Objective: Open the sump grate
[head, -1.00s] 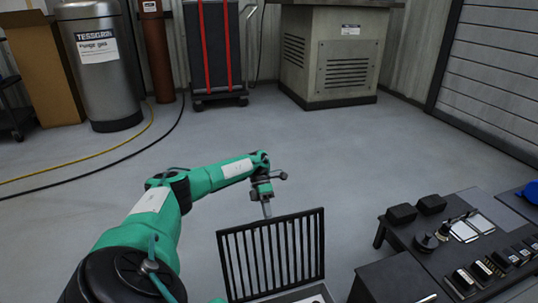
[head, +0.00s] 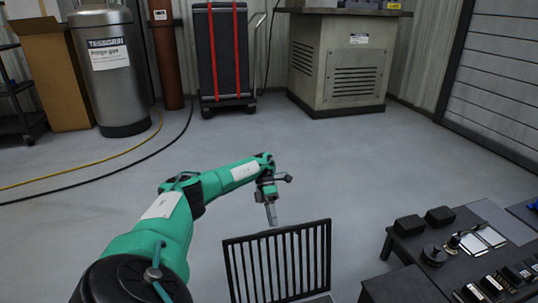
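The sump grate (head: 279,264) is a black barred panel at the bottom middle of the head view. It stands raised, close to upright, and its lower edge is at the bottom of the picture beside a light rim. My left gripper (head: 271,219) points down just beyond the grate's top edge. A small gap seems to show between its tip and the grate, so it does not appear to hold it. Its fingers show as one narrow grey shape, so their opening cannot be told. My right gripper is not in view.
A dark bench (head: 461,255) with black blocks, a knob and switches stands at the right. At the back are a steel tank (head: 107,75), a cart with red straps (head: 224,52) and a grey cabinet (head: 338,65). Hoses cross the left floor; the middle floor is clear.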

